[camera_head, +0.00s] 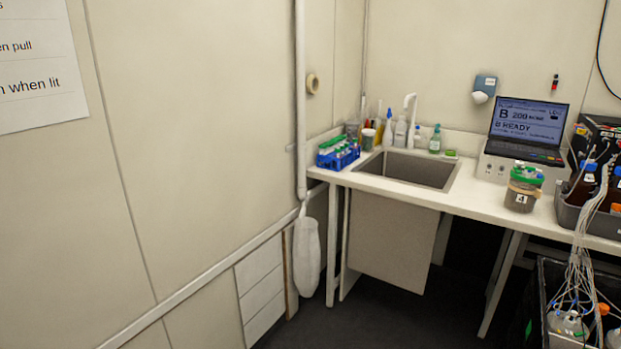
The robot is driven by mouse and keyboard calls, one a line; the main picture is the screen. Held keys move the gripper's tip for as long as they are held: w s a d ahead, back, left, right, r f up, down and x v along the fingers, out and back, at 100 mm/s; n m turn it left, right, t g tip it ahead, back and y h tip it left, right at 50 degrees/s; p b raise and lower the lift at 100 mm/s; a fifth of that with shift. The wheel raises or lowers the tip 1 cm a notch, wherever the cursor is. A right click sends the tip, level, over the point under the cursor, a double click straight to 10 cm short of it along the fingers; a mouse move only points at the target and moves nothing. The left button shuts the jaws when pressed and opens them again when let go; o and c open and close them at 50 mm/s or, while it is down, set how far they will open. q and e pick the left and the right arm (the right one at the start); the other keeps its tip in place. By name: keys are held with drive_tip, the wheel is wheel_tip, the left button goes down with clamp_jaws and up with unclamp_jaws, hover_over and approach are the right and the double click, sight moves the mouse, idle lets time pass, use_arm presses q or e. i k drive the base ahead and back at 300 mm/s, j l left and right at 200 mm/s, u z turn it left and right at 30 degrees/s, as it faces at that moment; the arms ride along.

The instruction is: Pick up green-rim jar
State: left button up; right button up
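The green-rim jar (522,190) stands upright on the white bench, right of the sink and in front of the laptop unit. Neither of my grippers is in view.
A sink (410,169) is set into the bench (470,203). A blue rack (338,158) and several bottles stand around it. A laptop (527,125) sits behind the jar. A grey tray (570,214) with bottles and tubing is close on the jar's right. A black crate (549,290) stands below.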

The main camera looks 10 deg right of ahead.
sight(523, 191)
drive_tip(key=i+z, duration=0.2)
drive_tip(key=i, duration=0.45)
drive_tip(key=i+j+z, duration=0.25)
drive_tip(key=i, duration=0.4)
drive_tip(key=i+l+z, duration=0.1)
drive_tip(key=i+z, duration=0.95)
drive_tip(key=k, duration=0.05)
